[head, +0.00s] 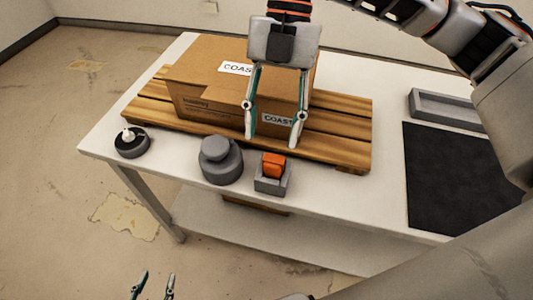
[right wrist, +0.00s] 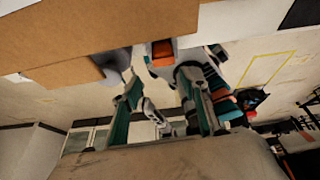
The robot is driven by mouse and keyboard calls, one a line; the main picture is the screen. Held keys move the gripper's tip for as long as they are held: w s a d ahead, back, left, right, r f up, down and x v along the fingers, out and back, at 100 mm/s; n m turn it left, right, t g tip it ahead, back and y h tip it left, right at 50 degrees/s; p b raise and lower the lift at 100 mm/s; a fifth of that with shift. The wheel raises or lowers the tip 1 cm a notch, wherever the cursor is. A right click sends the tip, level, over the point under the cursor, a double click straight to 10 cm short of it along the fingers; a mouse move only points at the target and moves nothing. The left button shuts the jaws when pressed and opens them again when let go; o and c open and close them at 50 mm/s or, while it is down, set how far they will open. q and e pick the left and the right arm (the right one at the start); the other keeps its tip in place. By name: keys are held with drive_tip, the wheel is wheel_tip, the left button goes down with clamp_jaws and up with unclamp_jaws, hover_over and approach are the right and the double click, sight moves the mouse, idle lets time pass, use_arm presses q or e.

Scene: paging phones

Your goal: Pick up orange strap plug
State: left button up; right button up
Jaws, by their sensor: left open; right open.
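The orange strap plug (head: 273,164) sits upright in a small grey square holder (head: 272,187) at the table's front edge. It also shows in the right wrist view (right wrist: 163,53), near the top middle between the fingers. My right gripper (head: 271,140) reaches in from the upper right and points down, in front of the cardboard box in the head view. It is open and empty, with its fingertips just above the plug in the picture; the exact gap cannot be told. My left gripper (head: 157,280) is open and empty at the bottom left, off the table; only its fingertips show.
A cardboard box (head: 200,75) stands on a wooden pallet (head: 345,140) behind the plug. A grey stepped cylinder (head: 220,160) is left of the holder, and a dark round base with a white knob (head: 131,142) farther left. A black mat (head: 450,180) and grey tray (head: 445,107) lie right.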

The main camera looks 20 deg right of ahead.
sight(275, 159)
drive_tip(key=shift+s+d+f, duration=0.1)
drive_tip(key=shift+s+f, duration=0.05)
drive_tip(key=shift+f, duration=0.5)
drive_tip(key=shift+s+f, duration=0.1)
drive_tip(key=shift+f, duration=0.5)
drive_tip(key=x, duration=0.1)
drive_tip(key=b+x, duration=0.1)
drive_tip(key=x, duration=0.3)
drive_tip(key=shift+w+d+f+b, duration=0.1)
drive_tip(key=shift+d+f+b, duration=0.05)
drive_tip(key=shift+d+b, duration=0.2)
drive_tip(key=c, duration=1.2)
